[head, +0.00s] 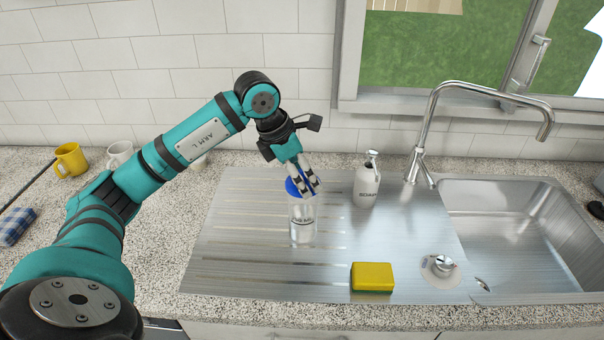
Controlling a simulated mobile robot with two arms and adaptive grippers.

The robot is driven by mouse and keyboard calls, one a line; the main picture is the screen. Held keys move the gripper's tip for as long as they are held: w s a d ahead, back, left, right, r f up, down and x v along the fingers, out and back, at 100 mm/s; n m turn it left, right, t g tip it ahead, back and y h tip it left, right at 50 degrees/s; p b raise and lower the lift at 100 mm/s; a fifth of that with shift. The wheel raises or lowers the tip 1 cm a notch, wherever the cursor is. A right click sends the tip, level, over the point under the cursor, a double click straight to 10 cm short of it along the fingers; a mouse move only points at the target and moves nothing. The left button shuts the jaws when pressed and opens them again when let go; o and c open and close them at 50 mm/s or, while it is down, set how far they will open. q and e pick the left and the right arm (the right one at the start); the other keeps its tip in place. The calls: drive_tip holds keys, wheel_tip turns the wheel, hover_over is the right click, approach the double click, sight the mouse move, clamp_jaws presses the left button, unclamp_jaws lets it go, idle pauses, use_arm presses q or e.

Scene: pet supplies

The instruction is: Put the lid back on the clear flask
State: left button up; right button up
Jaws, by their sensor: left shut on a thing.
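The clear flask (303,221) stands upright on the ribbed steel drainboard, left of the soap bottle. It has dark lettering on its front. The blue lid (292,187) is at the top of the flask, partly hidden by my gripper's fingers. My left gripper (308,186) reaches down from above and is shut on the blue lid. I cannot tell whether the lid touches the flask's rim or is just over it. My right gripper is not in view.
A soap bottle (366,186) stands close right of the flask. A yellow sponge (372,277) lies at the drainboard's front. A steel tap (420,165) and sink basin (510,225) are at right. Yellow (70,160) and white (119,153) mugs stand at left. The drainboard's left part is clear.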

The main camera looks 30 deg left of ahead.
use_arm(q)
drive_tip(key=o, duration=1)
drive_tip(key=shift+o, duration=0.4)
drive_tip(key=shift+r, duration=0.1)
drive_tip(key=shift+r+p, duration=2.5)
drive_tip(key=shift+r, duration=0.95)
clamp_jaws()
